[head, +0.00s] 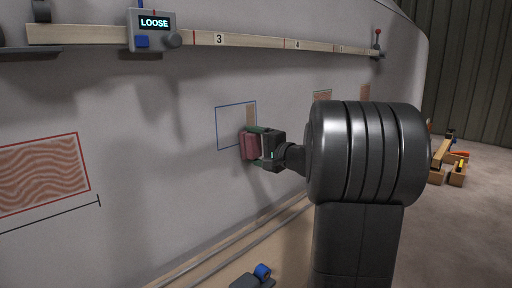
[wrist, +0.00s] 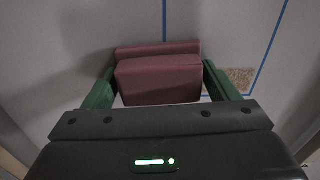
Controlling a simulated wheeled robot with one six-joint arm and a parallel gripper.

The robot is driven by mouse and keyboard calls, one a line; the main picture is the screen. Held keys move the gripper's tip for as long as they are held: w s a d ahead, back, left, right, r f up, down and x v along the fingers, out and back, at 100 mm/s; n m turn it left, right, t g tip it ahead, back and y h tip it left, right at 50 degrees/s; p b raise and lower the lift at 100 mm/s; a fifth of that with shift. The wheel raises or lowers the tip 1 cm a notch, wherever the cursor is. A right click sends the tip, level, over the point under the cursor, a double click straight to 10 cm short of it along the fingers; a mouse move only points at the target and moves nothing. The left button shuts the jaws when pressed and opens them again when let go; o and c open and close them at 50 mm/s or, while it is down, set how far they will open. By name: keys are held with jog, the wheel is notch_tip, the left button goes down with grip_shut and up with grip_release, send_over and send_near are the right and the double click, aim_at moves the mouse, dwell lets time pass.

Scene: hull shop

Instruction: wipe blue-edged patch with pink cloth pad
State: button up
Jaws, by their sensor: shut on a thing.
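The blue-edged patch (head: 228,124) is a thin blue outline on the grey hull wall, in the middle of the head view. A tan speckled area (head: 251,112) shows at its right side; in the wrist view a speckled piece (wrist: 232,80) lies right of the pad. My gripper (head: 262,146) is shut on the pink cloth pad (head: 250,146), whose dark pink block fills the space between the green fingers in the wrist view (wrist: 160,80). The pad is at the patch's lower right corner. I cannot tell whether it touches the wall.
A red-edged patch with wavy lines (head: 42,174) is on the wall at left. A numbered wooden rail (head: 260,41) runs above, with a box reading LOOSE (head: 153,30). A ledge (head: 225,250) runs along the wall's foot. Wooden blocks (head: 448,168) lie on the floor at right.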

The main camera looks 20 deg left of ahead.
aim_at(245, 100)
jog(key=shift+a, duration=0.15)
jog(key=shift+r, duration=0.1)
jog(key=shift+w+a+r+p, duration=0.1)
jog(key=shift+r+p, duration=2)
jog(key=shift+r, duration=1.2)
jog(key=shift+a+r+p, duration=0.1)
jog(key=shift+r+p, duration=2)
jog(key=shift+r, duration=1.15)
notch_tip(245, 100, down, 9)
jog(key=b, duration=0.8)
jog(key=shift+d+r, duration=0.15)
jog(key=shift+f, duration=2.4)
jog(key=shift+d, duration=0.2)
jog(key=shift+s+d, duration=0.3)
jog(key=shift+d, duration=0.1)
